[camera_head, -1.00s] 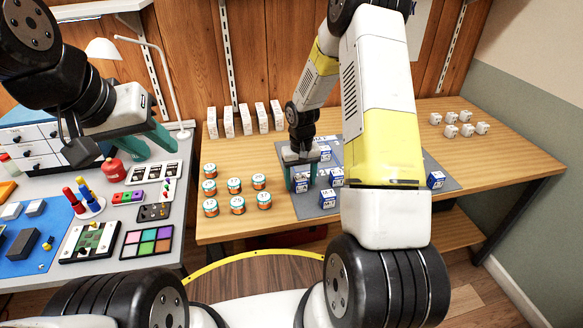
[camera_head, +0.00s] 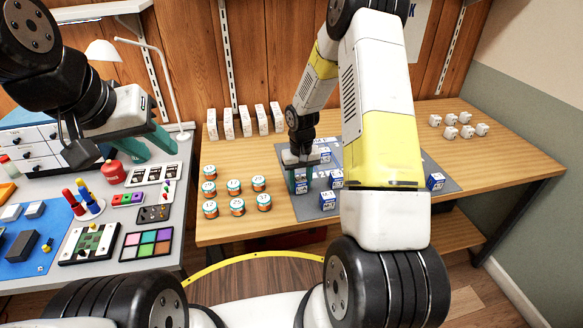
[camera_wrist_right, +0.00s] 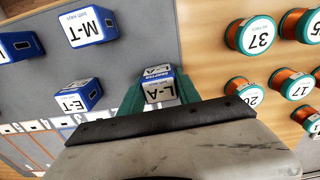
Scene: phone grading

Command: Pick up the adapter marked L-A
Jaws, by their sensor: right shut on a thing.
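The adapter marked L-A (camera_wrist_right: 160,90) is a small blue-and-white box in the right wrist view, with its label facing the camera. My right gripper (camera_wrist_right: 158,97) is shut on it, with a green finger at each side. In the head view my right gripper (camera_head: 301,174) is over the left part of the grey mat (camera_head: 318,209), its fingers pointing down; whether the box clears the mat is hard to tell. My left gripper (camera_head: 151,145) has its green fingers apart and empty, above the grey table on the left.
Other adapters, M-T (camera_wrist_right: 88,26) and E-T (camera_wrist_right: 78,96), stand close by on the mat. Orange-and-green cans (camera_head: 234,186) stand left of the mat. White boxes (camera_head: 244,120) line the back. White cubes (camera_head: 451,131) sit at the right; the wood there is mostly clear.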

